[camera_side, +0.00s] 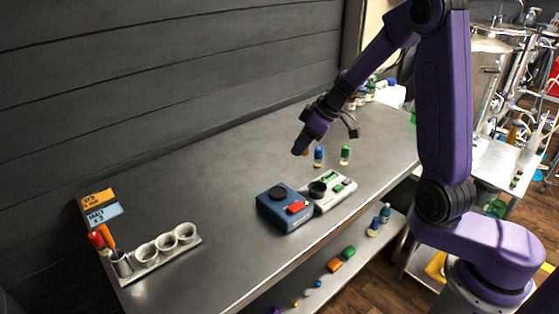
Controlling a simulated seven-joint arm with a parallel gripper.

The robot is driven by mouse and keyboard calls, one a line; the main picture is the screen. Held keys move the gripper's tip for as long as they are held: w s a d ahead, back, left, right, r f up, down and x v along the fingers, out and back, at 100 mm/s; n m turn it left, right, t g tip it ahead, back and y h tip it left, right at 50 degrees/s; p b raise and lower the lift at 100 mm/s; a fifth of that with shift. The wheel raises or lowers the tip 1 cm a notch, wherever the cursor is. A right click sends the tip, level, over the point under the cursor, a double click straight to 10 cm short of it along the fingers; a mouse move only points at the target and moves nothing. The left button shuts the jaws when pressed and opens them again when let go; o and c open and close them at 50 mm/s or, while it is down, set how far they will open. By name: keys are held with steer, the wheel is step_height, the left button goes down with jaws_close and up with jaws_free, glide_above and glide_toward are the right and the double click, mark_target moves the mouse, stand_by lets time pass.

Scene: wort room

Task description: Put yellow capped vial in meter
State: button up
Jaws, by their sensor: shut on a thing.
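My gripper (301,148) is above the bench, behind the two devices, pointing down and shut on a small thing. Only a bit of orange-yellow shows at its fingertips, which I take for the yellow capped vial (306,153); the rest is hidden by the fingers. In front of it are a blue box (284,208) with a black round top and a red patch, and a grey-white device (334,190) with a black round well and green display. Either could be the meter; I cannot tell which from looks alone.
A blue capped vial (318,156) and a green capped vial (345,154) stand just right of my gripper. A rack of white cups (166,247) is at the left end. Bottles (362,95) stand at the back. The bench left of the blue box is clear.

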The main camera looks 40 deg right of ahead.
steer(key=w+f, duration=0.2)
steer(key=w, duration=0.1)
steer(key=w+f, duration=0.6)
steer(key=w, duration=0.1)
steer(key=shift+w, duration=0.1)
steer(key=shift+w+f, duration=0.2)
steer(key=shift+f, duration=1.55)
steer(key=shift+f, duration=0.15)
steer(key=o, duration=0.9)
